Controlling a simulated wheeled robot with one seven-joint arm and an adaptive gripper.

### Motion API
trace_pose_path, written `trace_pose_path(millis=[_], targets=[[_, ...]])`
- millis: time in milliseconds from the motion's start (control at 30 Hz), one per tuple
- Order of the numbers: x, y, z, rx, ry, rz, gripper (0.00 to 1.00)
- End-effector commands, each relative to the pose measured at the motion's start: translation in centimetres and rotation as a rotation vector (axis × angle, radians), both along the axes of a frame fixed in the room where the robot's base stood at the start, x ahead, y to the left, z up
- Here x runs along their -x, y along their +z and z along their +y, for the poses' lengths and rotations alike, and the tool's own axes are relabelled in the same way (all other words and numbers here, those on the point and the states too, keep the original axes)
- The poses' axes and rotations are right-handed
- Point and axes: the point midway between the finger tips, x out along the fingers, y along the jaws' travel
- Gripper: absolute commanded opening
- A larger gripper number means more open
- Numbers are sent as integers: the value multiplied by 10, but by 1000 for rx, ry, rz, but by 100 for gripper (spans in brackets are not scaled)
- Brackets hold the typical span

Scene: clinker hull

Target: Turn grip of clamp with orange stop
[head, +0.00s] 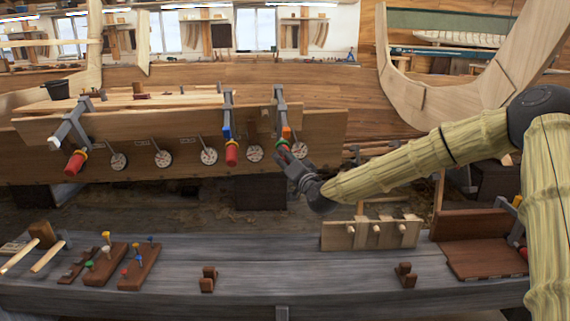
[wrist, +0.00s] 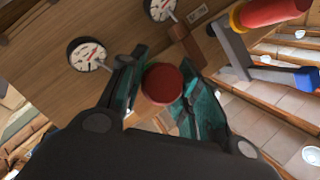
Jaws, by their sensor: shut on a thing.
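The clamp with the orange stop (head: 286,132) hangs over the top edge of the hull planking, rightmost of three clamps in the head view. Its grey bar (head: 279,108) stands upright. My gripper (head: 292,163) reaches it from the lower right and hides most of its grip. In the wrist view the round red end of the grip (wrist: 162,83) sits between the teal fingers of my gripper (wrist: 160,97), which are shut on it. The orange stop cannot be made out in the wrist view.
A clamp with a blue stop (head: 226,132) and red grip is close on the left; another clamp (head: 74,150) is farther left. Several dial gauges (head: 209,156) line the plank. The grey bench (head: 260,250) below holds wooden blocks, a mallet and a peg rack.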

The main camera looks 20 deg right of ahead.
Motion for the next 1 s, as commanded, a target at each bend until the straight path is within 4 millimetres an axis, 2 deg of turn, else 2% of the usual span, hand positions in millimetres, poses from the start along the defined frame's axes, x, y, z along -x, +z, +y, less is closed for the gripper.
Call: trace_pose_path(millis=[567,600,700,1000], targets=[[0,0,-1,-32,13,-5,9],[0,0,-1,-32,13,-5,38],[0,0,-1,-32,13,-5,55],[0,0,-1,-32,14,-5,55]])
